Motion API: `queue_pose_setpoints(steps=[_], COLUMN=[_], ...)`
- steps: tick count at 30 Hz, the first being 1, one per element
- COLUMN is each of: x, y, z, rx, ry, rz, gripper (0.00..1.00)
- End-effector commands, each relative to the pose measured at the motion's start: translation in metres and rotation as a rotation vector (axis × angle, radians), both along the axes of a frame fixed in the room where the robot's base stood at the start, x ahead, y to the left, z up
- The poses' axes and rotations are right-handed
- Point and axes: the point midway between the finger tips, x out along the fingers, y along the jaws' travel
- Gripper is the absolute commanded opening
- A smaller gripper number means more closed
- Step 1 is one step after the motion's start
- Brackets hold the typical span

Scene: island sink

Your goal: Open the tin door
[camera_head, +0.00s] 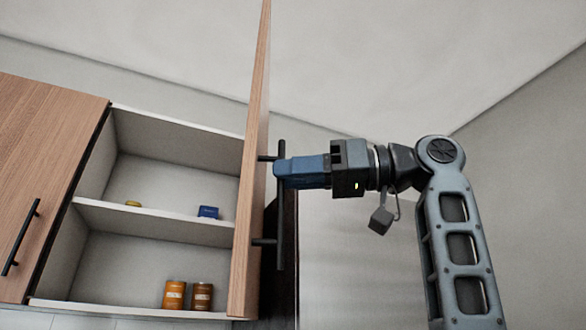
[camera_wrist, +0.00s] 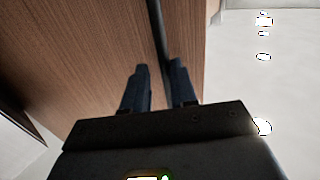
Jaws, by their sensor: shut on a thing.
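The wooden cabinet door (camera_head: 254,170) stands swung well out from the cabinet, seen nearly edge-on in the head view. Its black bar handle (camera_head: 281,240) is upright on the door's right-hand face. My gripper (camera_head: 280,169) is shut on the upper part of this handle, coming from the right. In the wrist view the handle (camera_wrist: 158,30) runs down between my two blue-black fingers (camera_wrist: 163,85), with the wood-grain door (camera_wrist: 90,60) behind. Two orange-brown tins (camera_head: 187,295) stand on the cabinet's bottom shelf, visible through the opening.
A shut wooden door (camera_head: 45,170) with a black handle (camera_head: 21,238) is at the left. The space right of the open door, beside my arm, looks clear.

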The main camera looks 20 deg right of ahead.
Motion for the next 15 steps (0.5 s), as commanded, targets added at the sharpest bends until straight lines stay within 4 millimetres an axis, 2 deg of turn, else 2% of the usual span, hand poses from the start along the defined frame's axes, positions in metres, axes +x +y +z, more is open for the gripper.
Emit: queue_pose_setpoints(steps=[1, 6, 15], x=[0.0073, 0.0070, 0.0060], y=[-0.0064, -0.0044, -0.0021], z=[0.0009, -0.0002, -0.0019], rx=[0.013, 0.009, 0.003], ry=[0.011, 0.012, 0.012], rz=[-0.018, -0.016, -0.012], gripper=[0.22, 0.37, 0.37])
